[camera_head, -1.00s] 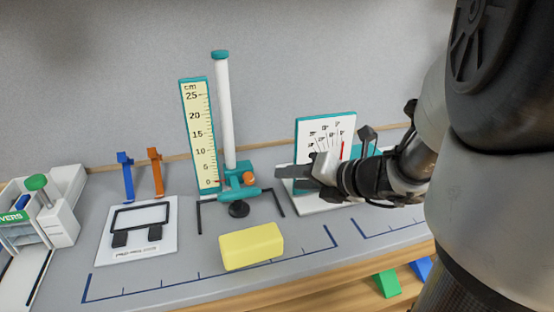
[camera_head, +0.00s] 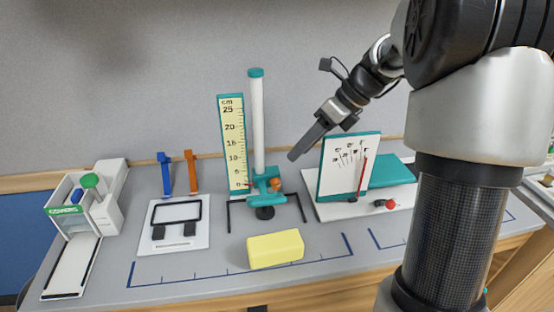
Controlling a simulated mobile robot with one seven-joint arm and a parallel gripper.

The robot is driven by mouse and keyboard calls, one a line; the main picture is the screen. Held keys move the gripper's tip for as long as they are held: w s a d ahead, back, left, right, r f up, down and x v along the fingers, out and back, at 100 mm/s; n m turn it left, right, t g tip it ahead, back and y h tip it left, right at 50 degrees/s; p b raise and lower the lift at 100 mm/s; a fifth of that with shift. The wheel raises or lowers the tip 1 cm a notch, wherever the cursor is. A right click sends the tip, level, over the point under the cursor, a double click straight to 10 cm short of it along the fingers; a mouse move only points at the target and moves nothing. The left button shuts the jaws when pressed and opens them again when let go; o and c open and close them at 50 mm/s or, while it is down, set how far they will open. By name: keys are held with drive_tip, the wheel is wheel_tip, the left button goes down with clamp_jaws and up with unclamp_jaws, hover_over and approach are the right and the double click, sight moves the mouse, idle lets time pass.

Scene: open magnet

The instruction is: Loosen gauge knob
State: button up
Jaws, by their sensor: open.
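The height gauge stands at the middle back of the bench, with a white upright post (camera_head: 257,125) and a cream cm scale (camera_head: 231,140). A teal carriage (camera_head: 264,186) sits low on the post, near the zero mark. The small orange knob (camera_head: 276,184) is on the carriage's right side. A dark round piece (camera_head: 264,212) is under the carriage. My gripper (camera_head: 293,156) is above and slightly right of the knob, pointing down and left, apart from it. It holds nothing visible. The gap between its fingers is hard to see from this side.
A white dial panel (camera_head: 345,165) with a red needle stands close right of the gauge. A yellow block (camera_head: 275,248) lies in front. Blue (camera_head: 165,173) and orange (camera_head: 192,171) stands, a white plate (camera_head: 182,240) and a green-knobbed dispenser (camera_head: 75,205) are left.

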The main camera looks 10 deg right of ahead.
drive_tip(key=w+d+m+g+p, duration=0.1)
drive_tip(key=w+d+m+p, duration=0.3)
drive_tip(key=w+d, duration=0.15)
drive_tip(key=m+y+p, duration=0.2)
drive_tip(key=m+p, duration=0.1)
drive_tip(key=m, duration=0.3)
approach(278, 182)
drive_tip(key=shift+g, duration=0.4)
drive_tip(key=x, duration=0.5)
drive_tip(key=w+x, duration=0.1)
drive_tip(key=x, duration=0.2)
drive_tip(key=shift+a+f, duration=0.1)
drive_tip(key=shift+f, duration=0.25)
clamp_jaws()
drive_tip(key=shift+s+a+r+h+p, duration=0.15)
drive_tip(key=shift+r+h+p, duration=0.3)
drive_tip(key=shift+p, duration=0.55)
drive_tip(key=shift+f+h, duration=0.15)
drive_tip(key=shift+h, duration=0.1)
drive_tip(key=shift+f, duration=0.15)
